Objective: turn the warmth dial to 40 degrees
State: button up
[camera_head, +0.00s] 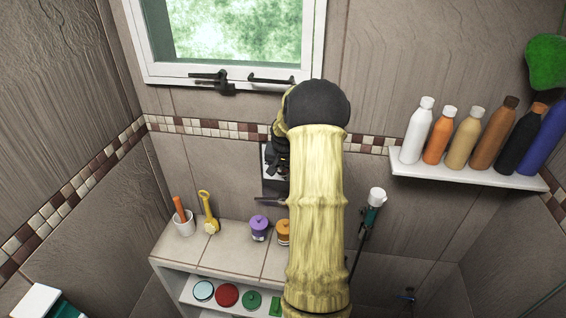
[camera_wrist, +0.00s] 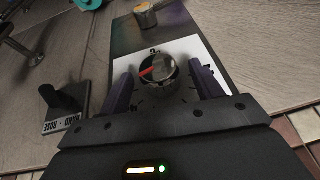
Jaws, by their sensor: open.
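The warmth dial (camera_wrist: 162,74) is a round metallic knob with a red pointer, on a white plate (camera_wrist: 194,48) with dark marks around it. In the wrist view the pointer lies towards the left of the knob; the numbers are too small or hidden to read. My gripper (camera_wrist: 160,84) is open, with one dark finger on each side of the dial; I cannot tell whether they touch it. In the head view my arm covers most of the wall panel (camera_head: 268,187), and the dial is hidden.
A black lever (camera_wrist: 68,98) with a "HAND ROSE" label and a small metallic knob (camera_wrist: 146,15) sit near the dial. In the head view, a tiled ledge (camera_head: 232,243) with jars is below, a bottle shelf (camera_head: 468,175) at right, a window above.

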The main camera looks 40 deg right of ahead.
jog(key=c, duration=1)
jog(key=shift+w+a+g+h+b, duration=0.15)
jog(key=shift+g+h+b, duration=0.15)
jog(key=shift+b, duration=0.3)
jog(key=g+h+b, duration=0.1)
jog(key=n+g+h+b, duration=0.1)
jog(key=b, duration=0.1)
jog(key=shift+w+a+f, duration=0.15)
jog(key=shift+w, duration=0.1)
jog(key=g+h+b, duration=0.1)
jog(key=g+h, duration=0.1)
jog(key=shift+w+a+n+g+b, duration=0.15)
jog(key=shift+n+g+b, duration=0.15)
jog(key=shift+g+b, duration=0.1)
jog(key=shift+g+h, duration=0.3)
jog(key=shift+h, duration=0.3)
jog(key=o, duration=1)
